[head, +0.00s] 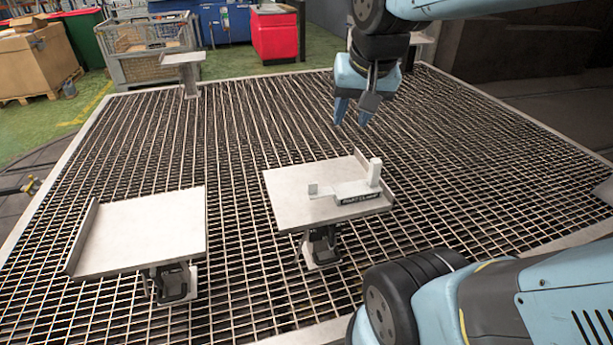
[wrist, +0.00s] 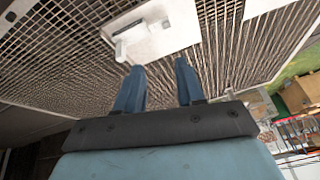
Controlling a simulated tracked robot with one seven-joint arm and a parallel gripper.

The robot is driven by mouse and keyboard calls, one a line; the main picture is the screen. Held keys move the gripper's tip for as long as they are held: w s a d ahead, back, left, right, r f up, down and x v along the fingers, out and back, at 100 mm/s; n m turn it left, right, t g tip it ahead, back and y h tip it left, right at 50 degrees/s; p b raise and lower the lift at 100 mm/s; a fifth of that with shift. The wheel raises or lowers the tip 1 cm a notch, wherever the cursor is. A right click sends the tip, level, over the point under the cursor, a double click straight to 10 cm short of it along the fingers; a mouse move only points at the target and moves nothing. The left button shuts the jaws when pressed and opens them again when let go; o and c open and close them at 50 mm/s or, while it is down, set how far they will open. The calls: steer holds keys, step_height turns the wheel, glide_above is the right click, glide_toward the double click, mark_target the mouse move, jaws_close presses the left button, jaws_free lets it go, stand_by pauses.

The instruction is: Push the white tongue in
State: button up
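A pale clamp with a black "PART CLAMP" label (head: 360,199) sits at the front right of a light metal plate (head: 290,196). It has an upright white post (head: 376,172) at its right end and a flat white tongue (head: 324,191) with a small raised end at its left, sticking out over the plate. My gripper (head: 357,112) hangs above the grating behind the plate, pointing down, empty and apart from the clamp. In the wrist view my gripper's fingers (wrist: 159,66) are spread, with the clamp (wrist: 130,38) beyond them.
A second plate (head: 145,230) with a raised left edge stands at left on its own support. A small stand (head: 183,62) is at the back. The grating (head: 240,130) between is clear. A wire crate (head: 150,48) and red bin (head: 275,35) stand beyond it.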

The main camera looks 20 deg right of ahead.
steer(key=w+f+m+g, duration=0.3)
steer(key=w+f+m, duration=0.6)
steer(key=w, duration=0.5)
steer(key=m+g, duration=0.2)
steer(key=m, duration=0.4)
glide_above(313, 183)
step_height(313, 183, down, 13)
step_height(313, 183, down, 13)
steer(key=shift+d+r, duration=0.1)
jaws_close()
